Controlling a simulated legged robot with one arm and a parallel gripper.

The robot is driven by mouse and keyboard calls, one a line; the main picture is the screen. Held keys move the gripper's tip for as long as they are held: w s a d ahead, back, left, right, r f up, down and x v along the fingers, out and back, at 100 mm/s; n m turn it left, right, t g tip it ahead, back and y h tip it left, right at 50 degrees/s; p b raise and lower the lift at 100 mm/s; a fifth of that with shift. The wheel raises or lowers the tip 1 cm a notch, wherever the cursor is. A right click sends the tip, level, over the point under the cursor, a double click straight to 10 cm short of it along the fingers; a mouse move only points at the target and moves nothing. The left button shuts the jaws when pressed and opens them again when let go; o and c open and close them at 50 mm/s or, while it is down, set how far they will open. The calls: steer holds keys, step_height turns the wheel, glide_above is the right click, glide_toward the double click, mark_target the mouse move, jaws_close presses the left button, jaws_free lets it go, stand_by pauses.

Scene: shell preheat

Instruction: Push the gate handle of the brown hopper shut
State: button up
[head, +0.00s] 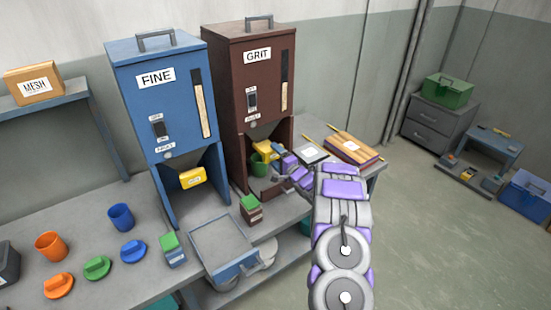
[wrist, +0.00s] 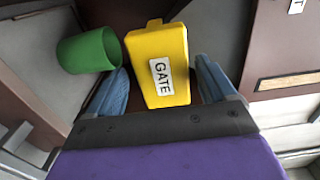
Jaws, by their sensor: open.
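The brown hopper (head: 265,65), labelled GRIT, stands on the bench to the right of the blue hopper. Its yellow gate handle (head: 265,147) shows in the open bay under its body. In the wrist view the yellow handle (wrist: 158,55), labelled GATE, lies between the two blue fingers of my gripper (wrist: 165,85). The fingers are open, with a gap visible on the right side; whether the left finger touches the handle I cannot tell. In the head view my gripper (head: 278,164) reaches into the bay. A green cup (wrist: 88,51) is beside the handle on the left.
The blue hopper (head: 160,95), labelled FINE, has its own yellow handle (head: 193,177). Small green-topped boxes (head: 251,210) and a grey-blue tray (head: 222,245) stand in front.

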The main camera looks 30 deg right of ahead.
steer(key=shift+w, duration=0.3)
steer(key=shift+c, duration=0.4)
steer(key=shift+a, duration=0.1)
steer(key=c, duration=1.3)
